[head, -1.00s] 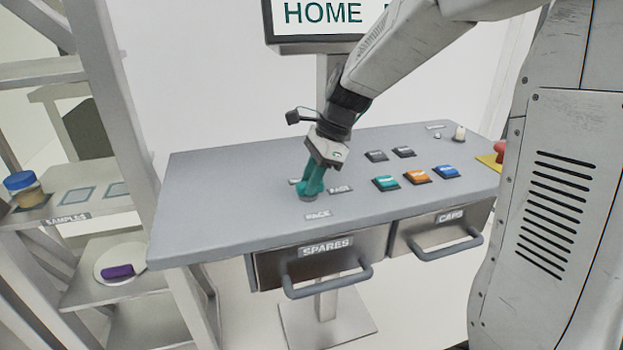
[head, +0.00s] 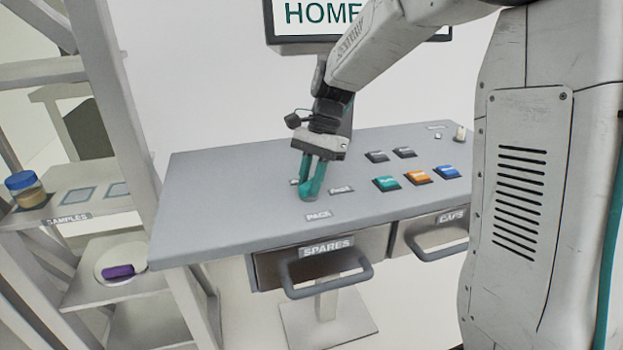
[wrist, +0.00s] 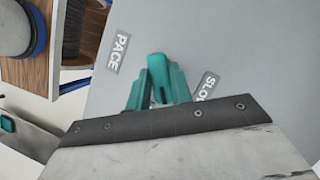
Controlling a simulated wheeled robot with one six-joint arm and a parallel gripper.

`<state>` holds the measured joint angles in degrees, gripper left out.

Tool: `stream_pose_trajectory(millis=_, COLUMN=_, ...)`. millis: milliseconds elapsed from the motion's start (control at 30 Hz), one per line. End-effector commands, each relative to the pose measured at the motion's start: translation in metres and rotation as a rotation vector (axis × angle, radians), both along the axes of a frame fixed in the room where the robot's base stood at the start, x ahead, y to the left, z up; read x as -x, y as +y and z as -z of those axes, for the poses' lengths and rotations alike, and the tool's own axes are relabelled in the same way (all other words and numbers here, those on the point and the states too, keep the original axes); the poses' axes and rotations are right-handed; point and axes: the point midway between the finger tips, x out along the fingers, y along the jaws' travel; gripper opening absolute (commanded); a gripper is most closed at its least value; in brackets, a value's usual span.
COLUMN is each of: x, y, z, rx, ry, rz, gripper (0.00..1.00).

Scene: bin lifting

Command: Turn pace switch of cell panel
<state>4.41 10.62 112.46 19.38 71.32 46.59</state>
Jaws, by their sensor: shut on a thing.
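The cell panel (head: 230,205) is a grey slanted desk top in the head view. My gripper (head: 311,192) has teal fingers pointing down at the panel, just behind the PACE label (head: 318,215). The fingers are shut on the pace switch, which they hide almost entirely in both views. In the wrist view the teal fingertips (wrist: 160,85) lie close together between the PACE label (wrist: 118,52) and a partly covered label reading SLO (wrist: 207,86). Which way the switch points cannot be seen.
Green (head: 386,184), orange (head: 417,177) and blue (head: 446,171) buttons lie right of the gripper. The SPARES drawer (head: 327,262) and CAPS drawer (head: 430,238) are under the front edge. A shelf rack (head: 122,130) with a jar (head: 27,190) stands at left. A screen reads HOME (head: 322,14).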

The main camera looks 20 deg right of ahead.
Motion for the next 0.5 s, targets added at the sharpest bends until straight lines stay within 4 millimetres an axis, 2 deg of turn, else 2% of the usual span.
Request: stream_pose_trajectory(millis=500, x=-0.0032, y=0.0026, z=-0.0008, rx=0.0, ry=-0.002, rz=-0.49, gripper=0.0)
